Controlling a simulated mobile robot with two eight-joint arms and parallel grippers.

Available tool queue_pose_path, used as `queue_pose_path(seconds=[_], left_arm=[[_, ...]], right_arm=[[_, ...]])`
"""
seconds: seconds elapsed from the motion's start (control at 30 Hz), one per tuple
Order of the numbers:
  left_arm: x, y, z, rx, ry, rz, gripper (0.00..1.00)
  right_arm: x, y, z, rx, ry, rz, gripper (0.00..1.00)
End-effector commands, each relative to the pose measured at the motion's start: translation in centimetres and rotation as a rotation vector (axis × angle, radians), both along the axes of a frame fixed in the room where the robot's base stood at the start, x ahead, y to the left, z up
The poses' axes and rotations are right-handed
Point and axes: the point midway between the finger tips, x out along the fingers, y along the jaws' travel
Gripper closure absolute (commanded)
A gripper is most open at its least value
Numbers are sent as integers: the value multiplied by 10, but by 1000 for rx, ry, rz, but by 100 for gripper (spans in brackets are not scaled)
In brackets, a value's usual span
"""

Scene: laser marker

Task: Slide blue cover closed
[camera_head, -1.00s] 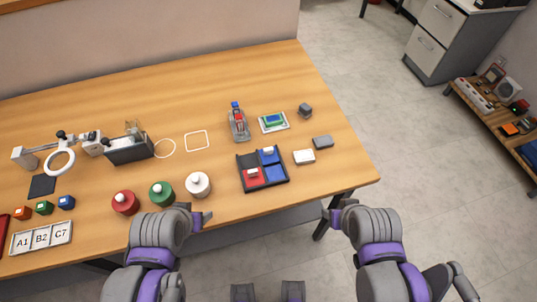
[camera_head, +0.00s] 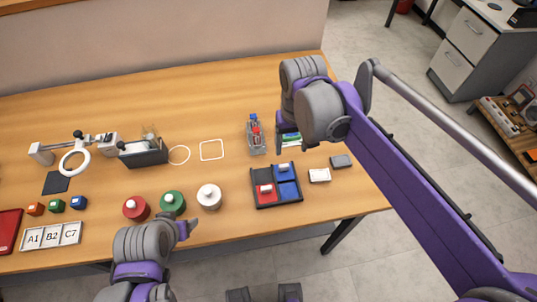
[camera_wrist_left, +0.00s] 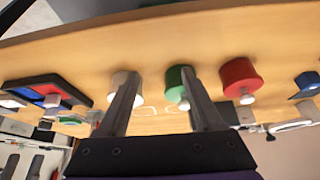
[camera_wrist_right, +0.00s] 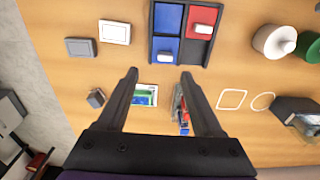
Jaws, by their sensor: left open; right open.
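A black two-lane tray (camera_head: 298,204) lies on the table. The blue cover (camera_head: 283,170), with a white handle, sits at the far end of its right lane, leaving a plain blue area nearer me. The blue cover also shows in the right wrist view (camera_wrist_right: 163,55). A red cover (camera_head: 265,194) with a white handle sits at the near end of the left lane. My right gripper (camera_wrist_right: 159,74) is open and empty, pointing down beyond the tray's far edge. My left gripper (camera_wrist_left: 160,72) is open and empty near the table's front edge, by the round containers.
A white block (camera_head: 319,175) and a grey block (camera_head: 341,161) lie right of the tray. A grey device with red and blue parts (camera_head: 255,135) stands behind it. Red (camera_head: 136,208), green (camera_head: 172,203) and white (camera_head: 209,196) round containers stand to its left.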

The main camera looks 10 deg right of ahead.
Motion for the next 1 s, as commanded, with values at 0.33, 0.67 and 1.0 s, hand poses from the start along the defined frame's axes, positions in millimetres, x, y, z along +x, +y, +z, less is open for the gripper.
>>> queue_pose_path(seconds=[0.33, 0.67, 1.0], left_arm=[[-1, 0, -2, 0, 2, 0, 32], [-3, 0, -8, 0, 5, 0, 32], [-3, 0, -10, 0, 6, 0, 32]], right_arm=[[9, 6, -21, -6, 36, 2, 32], [9, 6, -82, -5, 35, 2, 32], [9, 6, -105, -5, 34, 2, 32]])
